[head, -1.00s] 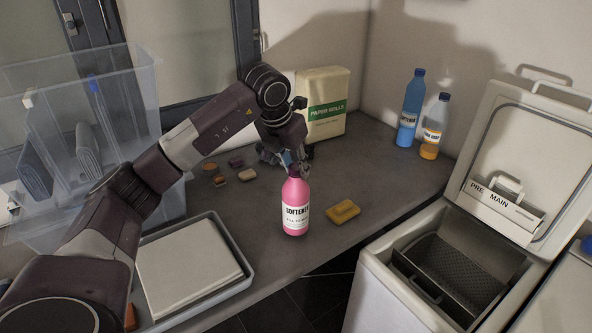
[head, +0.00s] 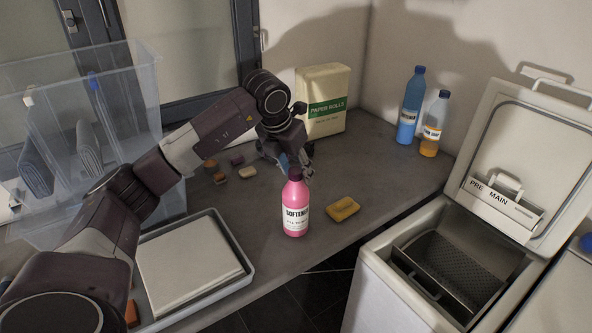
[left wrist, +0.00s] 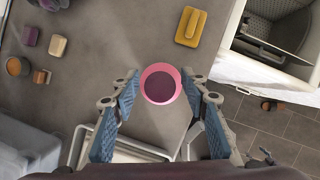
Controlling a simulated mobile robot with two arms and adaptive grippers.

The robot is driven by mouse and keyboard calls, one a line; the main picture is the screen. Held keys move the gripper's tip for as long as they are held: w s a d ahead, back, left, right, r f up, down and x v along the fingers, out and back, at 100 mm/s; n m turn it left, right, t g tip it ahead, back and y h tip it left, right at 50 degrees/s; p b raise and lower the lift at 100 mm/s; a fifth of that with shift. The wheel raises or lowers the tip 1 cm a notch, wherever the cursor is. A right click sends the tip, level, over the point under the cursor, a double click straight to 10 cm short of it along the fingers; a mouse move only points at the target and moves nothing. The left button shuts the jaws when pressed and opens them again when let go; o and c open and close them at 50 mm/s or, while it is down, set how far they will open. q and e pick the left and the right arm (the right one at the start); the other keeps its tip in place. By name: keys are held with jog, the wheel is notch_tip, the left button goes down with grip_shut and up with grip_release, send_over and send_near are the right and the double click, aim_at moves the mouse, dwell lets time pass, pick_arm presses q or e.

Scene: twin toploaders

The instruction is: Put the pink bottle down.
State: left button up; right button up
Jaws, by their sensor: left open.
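The pink bottle (head: 296,207), labelled softener, stands upright on the grey counter near its front edge. In the left wrist view its round top (left wrist: 161,84) shows from above, just ahead of and between the fingers. My left gripper (head: 290,165) is open, just behind and above the bottle's cap in the head view. In the left wrist view the blue-padded fingers (left wrist: 160,98) are spread, with a gap visible on both sides of the bottle. My right gripper does not show.
A yellow sponge (head: 342,209) lies right of the bottle. A tray (head: 222,226) is at the left front. Small blocks (head: 247,172) lie behind. Paper rolls (head: 324,118), a blue bottle (head: 411,110) and an orange one (head: 431,135) stand at the back. An open toploader (head: 375,283) is right.

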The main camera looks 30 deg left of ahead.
pick_arm(q)
jog(key=shift+s+r, duration=0.1)
jog(key=shift+r, duration=0.3)
jog(key=b+v, duration=0.2)
jog(key=v, duration=0.9)
jog(key=shift+r+b, duration=0.15)
jog(key=shift+b, duration=0.2)
jog(key=shift+s, duration=0.15)
